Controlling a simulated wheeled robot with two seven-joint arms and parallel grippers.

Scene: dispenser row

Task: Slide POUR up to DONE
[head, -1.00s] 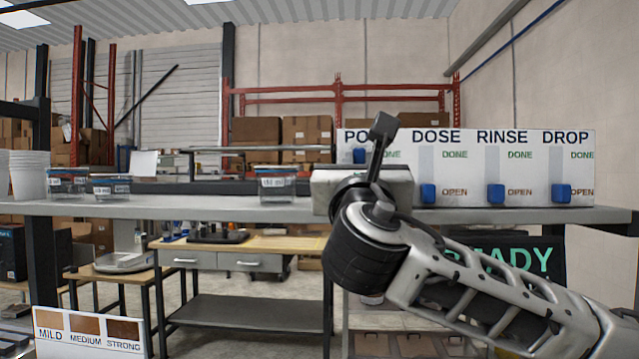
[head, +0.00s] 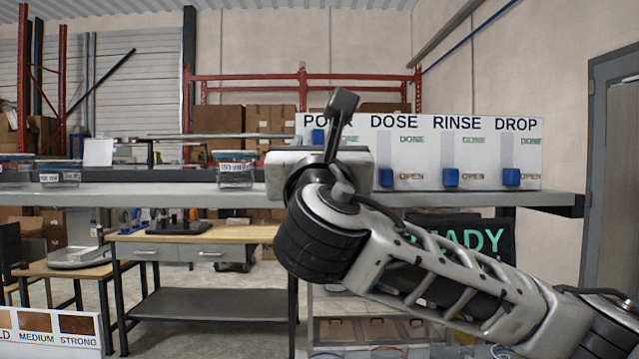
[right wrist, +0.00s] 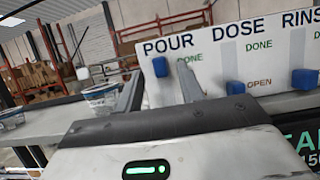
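The white dispenser panel (head: 430,150) carries the labels POUR, DOSE, RINSE and DROP. The blue POUR slider (head: 318,136) is high in its track, about level with its green DONE mark, and also shows in the right wrist view (right wrist: 160,66). The DOSE (head: 383,178), RINSE (head: 451,177) and DROP (head: 511,177) sliders are low, beside OPEN. My right gripper (head: 322,160) is in front of the POUR column; its fingertips are hidden in the head view. In the right wrist view its fingers (right wrist: 158,80) are apart, with the POUR slider showing between them. My left gripper is out of view.
The panel stands on a long grey shelf (head: 150,196). Lidded tubs (head: 236,170) stand on it to the left. A dark READY sign (head: 480,238) hangs below the shelf, partly behind my arm. A strength card (head: 60,335) is at the lower left.

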